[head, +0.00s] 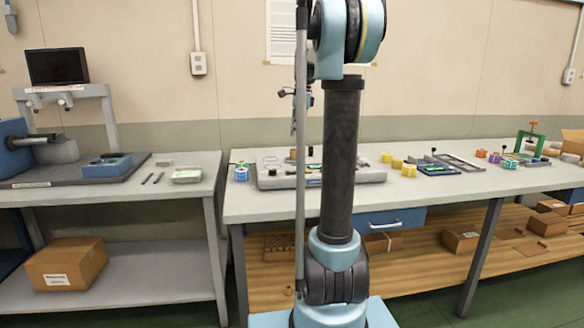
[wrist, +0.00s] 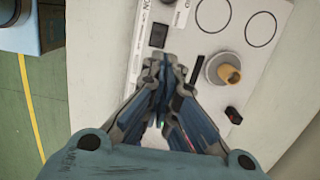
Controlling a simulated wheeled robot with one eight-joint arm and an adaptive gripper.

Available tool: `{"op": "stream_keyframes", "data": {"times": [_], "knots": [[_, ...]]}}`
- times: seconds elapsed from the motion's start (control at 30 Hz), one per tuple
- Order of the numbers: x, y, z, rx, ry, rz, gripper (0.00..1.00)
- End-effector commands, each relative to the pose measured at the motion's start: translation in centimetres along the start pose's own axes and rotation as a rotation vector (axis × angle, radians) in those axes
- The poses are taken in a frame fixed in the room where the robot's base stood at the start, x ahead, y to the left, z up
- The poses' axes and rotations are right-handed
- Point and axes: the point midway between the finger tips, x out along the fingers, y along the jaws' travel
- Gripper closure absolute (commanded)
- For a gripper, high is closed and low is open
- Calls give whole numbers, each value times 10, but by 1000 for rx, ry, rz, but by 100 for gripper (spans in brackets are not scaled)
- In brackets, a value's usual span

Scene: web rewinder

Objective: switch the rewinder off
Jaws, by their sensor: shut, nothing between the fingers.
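The rewinder, a pale panel (wrist: 199,47), fills the upper right of the wrist view. It carries a black square switch (wrist: 159,35) beside printed lettering, a tan core on a round grey hub (wrist: 225,71), a black bar (wrist: 196,70) and a small red-and-black switch (wrist: 233,115). Which switch is the power switch I cannot tell. My gripper (wrist: 165,63) is shut and empty, its tips just below the square switch in the picture; contact cannot be told. In the head view a pale low unit (head: 273,181) on the middle bench looks like the rewinder, partly hidden by my arm.
The long bench (head: 420,184) also holds yellow parts (head: 397,163), a dark frame (head: 459,163) and a green press frame (head: 530,143) further right. A second bench with a monitor (head: 57,66) stands left, across a gap. Cardboard boxes (head: 66,264) sit on lower shelves.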

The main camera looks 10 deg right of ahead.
Motion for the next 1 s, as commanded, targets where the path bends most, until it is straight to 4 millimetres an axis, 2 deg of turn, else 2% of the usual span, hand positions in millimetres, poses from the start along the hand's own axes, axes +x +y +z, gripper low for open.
{"op": "stream_keyframes", "data": {"times": [0.2, 0.37, 0.8, 1.0], "knots": [[3, 0, 0, -1, 0, 0, 100], [18, 0, 0, -1, 0, 0, 100], [94, 0, 0, -2, 0, 0, 100], [123, 0, 0, -2, 0, 0, 100]]}}
